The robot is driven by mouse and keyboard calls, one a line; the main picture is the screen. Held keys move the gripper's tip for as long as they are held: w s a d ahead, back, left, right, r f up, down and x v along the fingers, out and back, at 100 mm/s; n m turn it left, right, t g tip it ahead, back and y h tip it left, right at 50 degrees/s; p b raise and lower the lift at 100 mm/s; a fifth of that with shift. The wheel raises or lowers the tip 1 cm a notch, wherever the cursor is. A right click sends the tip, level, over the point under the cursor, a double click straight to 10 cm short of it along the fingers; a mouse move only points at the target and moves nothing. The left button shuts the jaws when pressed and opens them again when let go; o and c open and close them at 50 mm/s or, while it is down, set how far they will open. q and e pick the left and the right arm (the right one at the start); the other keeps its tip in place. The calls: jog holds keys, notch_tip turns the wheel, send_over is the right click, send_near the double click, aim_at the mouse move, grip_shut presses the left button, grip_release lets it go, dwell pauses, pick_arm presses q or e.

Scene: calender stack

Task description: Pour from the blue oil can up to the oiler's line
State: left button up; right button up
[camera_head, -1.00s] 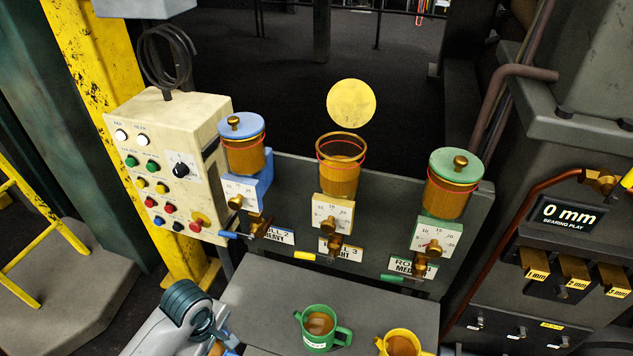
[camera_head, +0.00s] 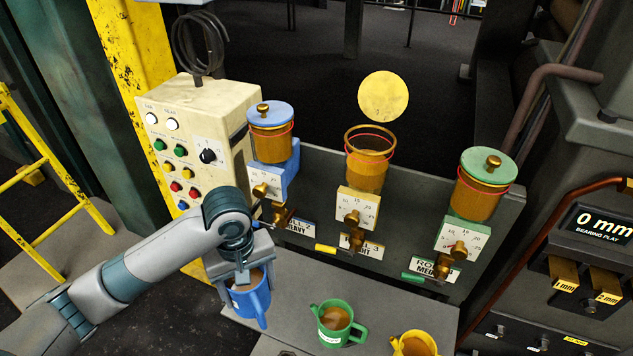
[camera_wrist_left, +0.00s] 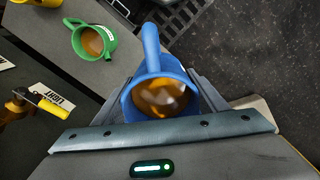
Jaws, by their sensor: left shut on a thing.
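My left gripper (camera_head: 243,279) is shut on the blue oil can (camera_head: 252,305) at the left end of the shelf. The wrist view shows the can (camera_wrist_left: 151,50) between the fingers, brown oil inside. I cannot tell whether it touches the shelf. Three glass oilers with red lines stand on the panel behind. The blue-lidded oiler (camera_head: 271,147) is left, and the green-lidded oiler (camera_head: 480,195) is right, both covered. The middle oiler (camera_head: 367,172) has an open top; its oil appears below the line. A yellow disc (camera_head: 383,97) shows above it. My right gripper is out of view.
A green can (camera_head: 335,322) and a yellow can (camera_head: 413,344), both with oil, stand on the shelf (camera_head: 290,327) right of the blue can. A cream control box (camera_head: 195,145) rises close behind my left arm. A machine with gauges is at right.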

pick_arm(q)
jog(key=s+a+r+m, duration=0.1)
jog(key=a+r+m, duration=0.1)
jog(key=r, duration=0.3)
jog(key=a+r+m+b, duration=0.1)
jog(key=r+m, duration=0.3)
jog(key=r, duration=0.2)
jog(key=shift+s+a, duration=0.4)
